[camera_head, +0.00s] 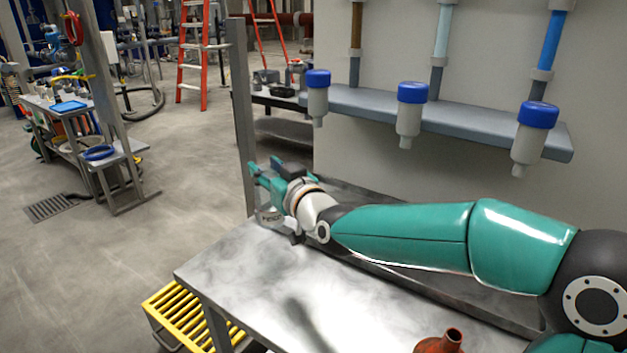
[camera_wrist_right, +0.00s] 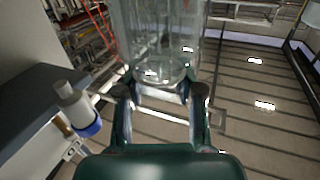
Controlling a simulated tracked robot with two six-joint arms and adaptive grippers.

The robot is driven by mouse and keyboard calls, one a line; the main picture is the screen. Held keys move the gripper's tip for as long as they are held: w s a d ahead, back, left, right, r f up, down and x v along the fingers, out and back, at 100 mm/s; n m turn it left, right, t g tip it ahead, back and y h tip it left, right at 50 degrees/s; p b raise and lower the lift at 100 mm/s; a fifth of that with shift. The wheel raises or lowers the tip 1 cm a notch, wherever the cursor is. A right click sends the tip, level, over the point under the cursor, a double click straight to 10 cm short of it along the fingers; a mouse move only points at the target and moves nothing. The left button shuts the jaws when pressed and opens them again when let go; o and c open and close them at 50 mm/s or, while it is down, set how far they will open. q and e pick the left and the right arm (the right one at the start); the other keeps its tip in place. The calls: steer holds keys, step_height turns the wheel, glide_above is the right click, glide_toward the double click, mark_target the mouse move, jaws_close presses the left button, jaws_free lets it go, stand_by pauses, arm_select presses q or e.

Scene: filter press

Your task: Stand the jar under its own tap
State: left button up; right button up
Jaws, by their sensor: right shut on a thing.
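A clear glass jar (camera_wrist_right: 160,40) is held between the fingers of my right gripper (camera_wrist_right: 160,95) in the wrist view. In the head view my right gripper (camera_head: 268,182) is over the far left end of the steel bench, mostly seen from behind, and the jar is largely hidden there. Three white taps with blue caps hang along a grey ledge: a left tap (camera_head: 318,100), a middle tap (camera_head: 409,118) and a right tap (camera_head: 529,140). The gripper is left of and lower than the left tap. One tap (camera_wrist_right: 76,108) shows in the wrist view. My left gripper is not in view.
The steel bench top (camera_head: 250,270) is largely clear in front. A reddish vessel with a spout (camera_head: 440,342) stands at its near edge. A grey post (camera_head: 242,120) rises beside the bench's far left corner. The grey ledge (camera_head: 465,125) overhangs the back.

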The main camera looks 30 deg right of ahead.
steer(key=w+d+p, duration=0.2)
steer(key=w+d, duration=0.1)
steer(key=d, duration=0.5)
steer(key=w+d+p, duration=0.3)
steer(key=d, duration=0.4)
step_height(320, 180, down, 7)
steer(key=b, duration=0.1)
steer(key=shift+s+d+b, duration=0.15)
steer(key=shift+s+b, duration=0.1)
steer(key=shift+b, duration=0.1)
steer(key=o, duration=1.2)
steer(key=shift+f, duration=0.1)
steer(key=shift+c, duration=0.2)
steer(key=s+b, duration=0.1)
steer(key=s, duration=1.1)
